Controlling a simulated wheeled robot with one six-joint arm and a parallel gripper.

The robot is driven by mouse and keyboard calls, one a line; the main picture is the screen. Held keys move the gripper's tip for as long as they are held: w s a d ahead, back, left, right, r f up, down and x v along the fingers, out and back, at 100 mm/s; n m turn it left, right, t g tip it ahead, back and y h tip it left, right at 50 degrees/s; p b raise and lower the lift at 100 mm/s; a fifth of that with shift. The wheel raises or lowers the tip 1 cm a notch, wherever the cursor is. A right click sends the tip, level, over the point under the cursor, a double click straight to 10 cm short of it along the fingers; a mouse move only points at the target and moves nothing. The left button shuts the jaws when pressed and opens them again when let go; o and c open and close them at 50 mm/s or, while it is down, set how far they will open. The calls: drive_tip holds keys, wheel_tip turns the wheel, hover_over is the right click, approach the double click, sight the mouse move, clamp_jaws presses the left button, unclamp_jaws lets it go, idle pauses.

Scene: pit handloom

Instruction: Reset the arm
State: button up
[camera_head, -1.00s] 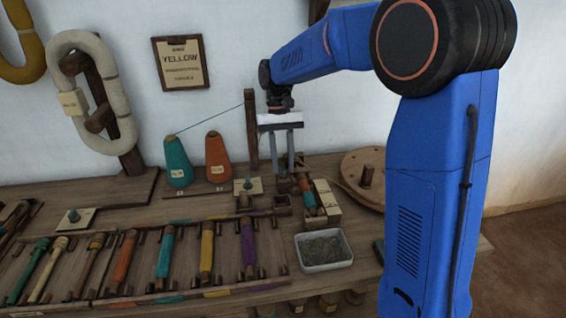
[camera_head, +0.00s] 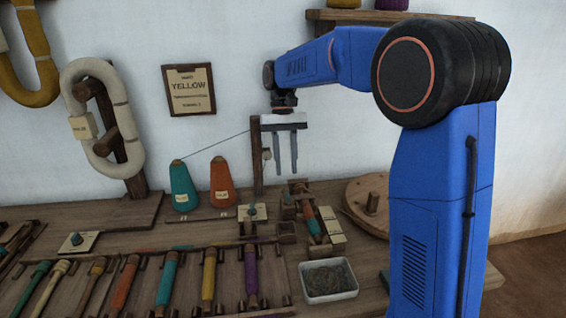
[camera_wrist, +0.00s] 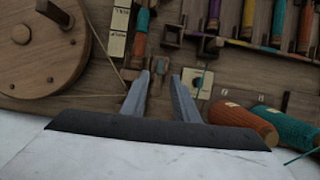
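My gripper (camera_head: 286,165) hangs pointing down above the back of the bench, to the right of the wooden post (camera_head: 257,155). Its two grey fingers are apart with nothing between them. My blue arm stands at the right and reaches left to the gripper.
A teal cone (camera_head: 183,187) and an orange cone (camera_head: 222,183) stand left of the post. A rack with several bobbins (camera_head: 165,277) fills the bench front. A white tray (camera_head: 328,281) and a round wooden wheel (camera_head: 372,206) are at right. A YELLOW sign (camera_head: 189,90) hangs behind.

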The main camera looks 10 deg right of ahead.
drive_tip(key=s+d+r+t, duration=0.1)
drive_tip(key=s+d+t, duration=0.1)
drive_tip(key=s+d, duration=0.5)
drive_tip(key=s+d+r+t, duration=0.1)
drive_tip(key=s+d+t, duration=0.15)
drive_tip(key=s, duration=0.75)
drive_tip(key=s+d+f+t, duration=0.2)
drive_tip(key=s+f, duration=0.1)
drive_tip(key=s, duration=0.4)
drive_tip(key=s+d+f+t, duration=0.2)
drive_tip(key=s+f, duration=0.2)
drive_tip(key=s, duration=0.3)
drive_tip(key=shift+s+d+f+t, duration=0.25)
drive_tip(key=shift+s+d+t, duration=0.1)
